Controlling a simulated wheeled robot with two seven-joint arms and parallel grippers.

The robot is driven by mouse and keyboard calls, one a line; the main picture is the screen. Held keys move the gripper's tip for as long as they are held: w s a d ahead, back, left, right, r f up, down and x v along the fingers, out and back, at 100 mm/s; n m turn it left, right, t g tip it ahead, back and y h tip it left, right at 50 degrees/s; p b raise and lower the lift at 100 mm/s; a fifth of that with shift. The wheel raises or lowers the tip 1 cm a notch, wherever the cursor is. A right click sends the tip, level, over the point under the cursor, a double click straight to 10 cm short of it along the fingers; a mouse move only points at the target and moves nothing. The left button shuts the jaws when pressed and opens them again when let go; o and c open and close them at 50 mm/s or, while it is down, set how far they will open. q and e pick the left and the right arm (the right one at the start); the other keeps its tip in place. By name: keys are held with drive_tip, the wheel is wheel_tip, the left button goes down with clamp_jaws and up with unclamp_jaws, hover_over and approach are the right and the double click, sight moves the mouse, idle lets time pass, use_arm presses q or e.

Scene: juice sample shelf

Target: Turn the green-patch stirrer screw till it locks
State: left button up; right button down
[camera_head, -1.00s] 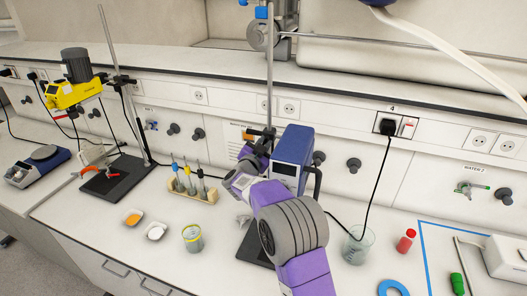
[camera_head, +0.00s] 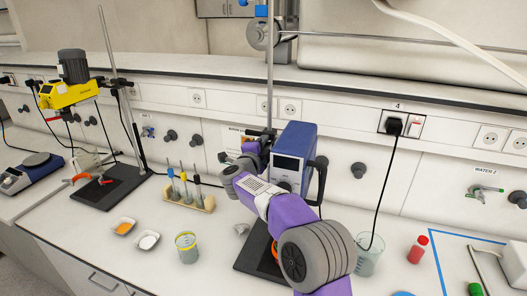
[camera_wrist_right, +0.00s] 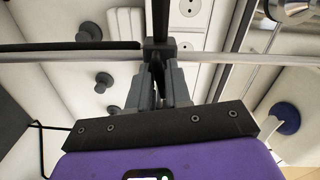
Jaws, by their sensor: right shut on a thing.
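The blue overhead stirrer (camera_head: 293,150) is mounted on an upright metal rod (camera_head: 270,70) at the middle of the bench. My right gripper (camera_head: 250,148) is at the clamp behind the stirrer's left side, mostly hidden by my purple wrist. In the right wrist view my right gripper (camera_wrist_right: 158,76) has its fingers closed on a small dark screw at the clamp (camera_wrist_right: 157,46), where the rods cross. The fingers cover most of the screw, and I see no green patch on it. My left gripper is not in view.
A second stand with a yellow stirrer (camera_head: 66,92) is at left. A rack of tubes (camera_head: 188,200), a small beaker (camera_head: 187,247) and two powder dishes stand left of my arm. A glass beaker (camera_head: 368,258) and a red-capped bottle (camera_head: 417,250) stand at right.

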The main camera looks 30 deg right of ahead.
drive_tip(key=shift+f+m+b, duration=0.1)
drive_tip(key=shift+m+b, duration=0.6)
drive_tip(key=shift+m, duration=0.4)
drive_tip(key=c, duration=1.1)
unclamp_jaws()
drive_tip(key=shift+o, duration=0.2)
drive_tip(key=v, duration=0.7)
drive_tip(key=shift+s+a+b, duration=0.15)
drive_tip(key=shift+a+b, duration=0.1)
drive_tip(key=shift+b, duration=0.2)
